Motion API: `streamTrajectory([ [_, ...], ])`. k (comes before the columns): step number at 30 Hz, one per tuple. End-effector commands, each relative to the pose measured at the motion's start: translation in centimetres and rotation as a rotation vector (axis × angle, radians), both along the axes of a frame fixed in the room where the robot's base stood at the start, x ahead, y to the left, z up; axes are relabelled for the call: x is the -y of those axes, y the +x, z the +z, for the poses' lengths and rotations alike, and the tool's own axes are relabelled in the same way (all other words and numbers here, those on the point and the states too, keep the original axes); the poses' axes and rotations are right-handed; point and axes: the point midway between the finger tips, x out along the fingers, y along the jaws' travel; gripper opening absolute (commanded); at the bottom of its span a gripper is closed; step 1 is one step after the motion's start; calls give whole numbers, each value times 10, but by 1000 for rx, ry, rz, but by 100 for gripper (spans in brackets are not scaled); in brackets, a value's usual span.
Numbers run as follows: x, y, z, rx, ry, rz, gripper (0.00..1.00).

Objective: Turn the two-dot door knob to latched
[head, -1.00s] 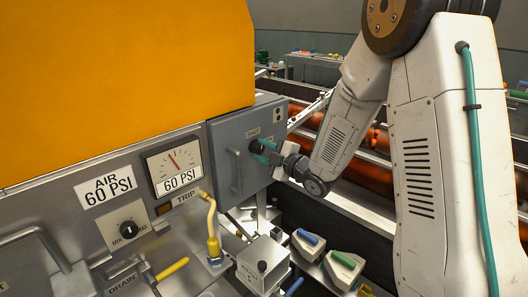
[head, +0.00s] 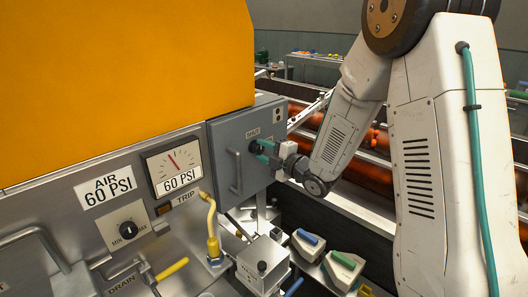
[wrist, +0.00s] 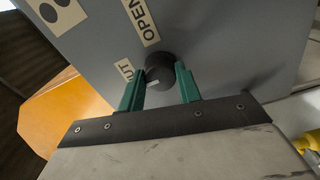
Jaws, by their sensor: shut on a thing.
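The two-dot door is a grey panel door (head: 225,135) on the machine's right end, with a two-dot plate (head: 277,115) at its upper right; the plate also shows in the wrist view (wrist: 62,12). Its round black knob (wrist: 159,66) sits between the teal fingers of my gripper (wrist: 161,72), which is shut on it. A small white mark on the knob faces the lower left in the wrist view, towards the partly hidden "...UT" label (wrist: 124,70). The "OPEN" label (wrist: 140,20) is above the knob. In the head view my gripper (head: 263,148) partly covers the knob.
A grey pull handle (head: 235,172) stands out left of the knob on the door. A yellow bent lever (head: 211,225) rises below it. Small blocks with blue (head: 308,236) and green (head: 344,260) tops sit at the lower right. Orange rollers lie behind my arm.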

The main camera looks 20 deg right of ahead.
Motion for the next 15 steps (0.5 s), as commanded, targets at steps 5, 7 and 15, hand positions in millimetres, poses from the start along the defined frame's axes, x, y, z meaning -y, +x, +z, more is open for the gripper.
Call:
streamTrajectory([
  [5,0,0,-1,-2,0,-2,56],
  [7,0,0,0,-1,0,-1,56],
  [15,4,-5,0,-1,1,-2,56],
])
